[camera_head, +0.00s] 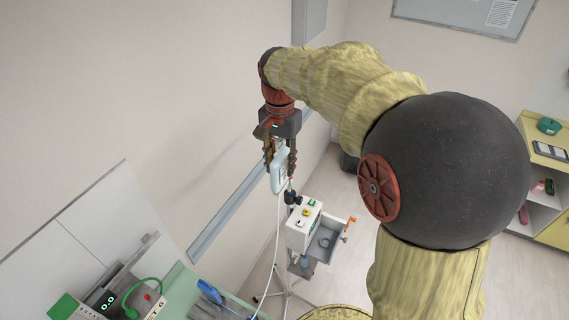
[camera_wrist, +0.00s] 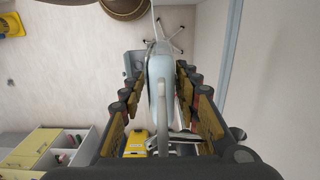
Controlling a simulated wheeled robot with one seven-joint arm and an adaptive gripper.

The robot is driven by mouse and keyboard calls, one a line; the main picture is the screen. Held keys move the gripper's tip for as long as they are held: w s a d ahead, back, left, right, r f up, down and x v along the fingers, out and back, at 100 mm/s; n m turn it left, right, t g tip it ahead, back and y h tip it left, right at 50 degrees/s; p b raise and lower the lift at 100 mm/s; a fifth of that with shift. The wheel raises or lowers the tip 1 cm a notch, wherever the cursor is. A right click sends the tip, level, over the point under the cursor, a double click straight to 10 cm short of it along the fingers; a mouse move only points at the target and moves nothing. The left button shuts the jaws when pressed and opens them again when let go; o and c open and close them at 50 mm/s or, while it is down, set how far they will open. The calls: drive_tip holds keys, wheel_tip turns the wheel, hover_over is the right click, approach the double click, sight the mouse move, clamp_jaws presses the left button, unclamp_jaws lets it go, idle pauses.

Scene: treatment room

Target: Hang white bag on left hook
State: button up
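The white bag (camera_head: 279,171) is upright at the top of the stand in the head view, with a thin tube running down from it. My gripper (camera_head: 280,148) is just above it, with a finger on either side. In the wrist view the bag (camera_wrist: 161,68) lies between the fingers of my gripper (camera_wrist: 160,85), its pale loop reaching toward the camera. I cannot tell whether the fingers press on it. Pale curved metal parts (camera_wrist: 178,142), possibly hooks, show beside the loop. Which is the left hook, and whether the loop is on one, I cannot tell.
A white pump box (camera_head: 303,227) with a grey tray is on the stand below. A green-topped counter (camera_head: 185,288) with devices is at lower left. A wall rail (camera_head: 228,212) runs close behind.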

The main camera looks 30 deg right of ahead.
sight(280, 139)
drive_tip(key=r, duration=0.7)
drive_tip(key=shift+w, duration=0.3)
drive_tip(key=shift+s+a+r, duration=0.1)
drive_tip(key=shift+s+r, duration=0.05)
drive_tip(key=shift+r, duration=0.5)
drive_tip(key=shift+r+p, duration=0.5)
drive_tip(key=shift+p, duration=0.1)
wheel_tip(280, 139, up, 4)
drive_tip(key=p, duration=0.4)
drive_tip(key=s+a+f+n+t, duration=0.3)
drive_tip(key=s+a+n, duration=0.3)
drive_tip(key=s, duration=0.2)
drive_tip(key=s+a+f+n+t, duration=0.3)
drive_tip(key=s+a+n, duration=0.35)
drive_tip(key=s, duration=0.25)
wheel_tip(280, 139, down, 35)
drive_tip(key=b, duration=3.6)
